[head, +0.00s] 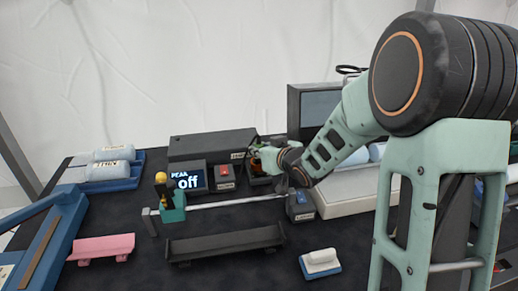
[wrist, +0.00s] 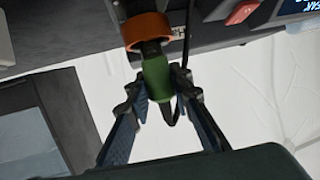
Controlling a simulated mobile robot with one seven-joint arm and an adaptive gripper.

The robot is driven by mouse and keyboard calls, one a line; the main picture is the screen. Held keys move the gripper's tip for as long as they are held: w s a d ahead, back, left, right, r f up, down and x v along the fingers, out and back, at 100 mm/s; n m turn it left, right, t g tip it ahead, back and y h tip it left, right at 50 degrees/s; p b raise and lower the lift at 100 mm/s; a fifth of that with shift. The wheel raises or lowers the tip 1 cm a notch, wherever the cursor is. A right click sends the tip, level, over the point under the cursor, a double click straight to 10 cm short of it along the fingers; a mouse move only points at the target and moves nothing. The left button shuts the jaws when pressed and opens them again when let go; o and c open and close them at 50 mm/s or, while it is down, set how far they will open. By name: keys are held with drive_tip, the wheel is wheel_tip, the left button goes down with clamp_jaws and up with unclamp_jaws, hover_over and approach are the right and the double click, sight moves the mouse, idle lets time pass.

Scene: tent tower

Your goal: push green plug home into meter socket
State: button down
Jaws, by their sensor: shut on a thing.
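The green plug (wrist: 157,78) is between my gripper's fingers (wrist: 160,92) in the wrist view. My gripper is shut on it. The plug's dark front end points at an orange ring (wrist: 148,27), which looks like the socket's rim. The dark end reaches the ring's edge; I cannot tell how deep it sits. A dark cable runs beside the plug. The plug is mostly hidden there.
A red-switch box (head: 223,177) stands just left of my gripper. A long dark case (head: 212,144) lies behind it. A metal rail (head: 235,201) and a dark tray (head: 225,243) lie in front.

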drive_tip(key=shift+f, duration=0.3)
drive_tip(key=c, duration=1.7)
unclamp_jaws()
drive_tip(key=shift+r, duration=0.1)
drive_tip(key=shift+o, duration=0.2)
drive_tip(key=v, duration=1.2)
